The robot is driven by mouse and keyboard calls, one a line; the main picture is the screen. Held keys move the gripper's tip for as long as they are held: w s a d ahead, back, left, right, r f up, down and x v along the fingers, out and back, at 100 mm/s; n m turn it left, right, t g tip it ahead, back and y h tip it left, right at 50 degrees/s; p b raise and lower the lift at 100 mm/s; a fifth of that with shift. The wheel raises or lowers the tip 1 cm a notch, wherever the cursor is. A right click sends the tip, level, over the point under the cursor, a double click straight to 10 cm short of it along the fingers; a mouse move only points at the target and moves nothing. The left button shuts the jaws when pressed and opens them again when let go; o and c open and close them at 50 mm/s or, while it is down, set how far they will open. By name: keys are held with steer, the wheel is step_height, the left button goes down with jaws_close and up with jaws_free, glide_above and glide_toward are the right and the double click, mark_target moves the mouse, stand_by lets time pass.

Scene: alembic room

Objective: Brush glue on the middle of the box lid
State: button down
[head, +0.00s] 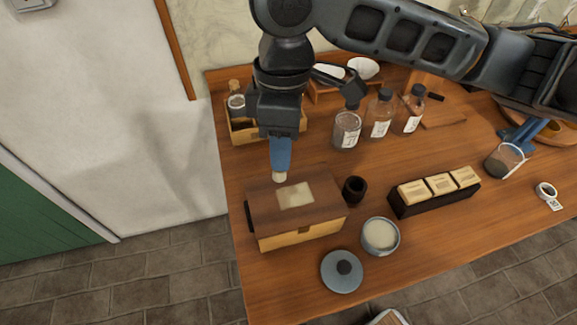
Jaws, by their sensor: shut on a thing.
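The wooden box stands near the left front edge of the table, its brown lid (262,202) shut on top and its lighter front (300,236) facing the near side. A pale patch (296,195) shows on the middle of the lid. My gripper (281,136) points down above the far side of the lid. It is shut on a brush with a blue handle (281,155). The pale brush tip (280,177) is at the lid's far part, just behind the patch; I cannot tell whether it touches. An open pot of whitish stuff (381,235) stands right of the box.
A grey round lid with a dark knob (342,271) lies in front of the pot. A small dark cup (354,189) stands close right of the box. A dark rack with pale blocks (435,196) is further right. Several bottles (380,116) and a wooden crate (240,130) stand behind.

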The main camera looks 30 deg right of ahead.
steer(key=shift+s+d+f+b, duration=0.1)
steer(key=shift+d+f+b, duration=0.25)
steer(key=shift+b, duration=0.45)
steer(key=shift+t+h, duration=0.5)
steer(key=d+f+b, duration=0.1)
steer(key=b, duration=0.1)
steer(key=s+d+f+b, duration=0.1)
steer(key=b, duration=0.2)
steer(key=d+f+b, duration=0.1)
steer(key=f+b, duration=0.1)
steer(key=b, duration=0.1)
steer(key=shift+s+d+f, duration=0.1)
steer(key=shift+s+d, duration=0.1)
steer(key=shift+s, duration=0.2)
steer(key=shift+f, duration=0.1)
steer(key=shift+f+b, duration=0.45)
steer(key=shift+a, duration=0.1)
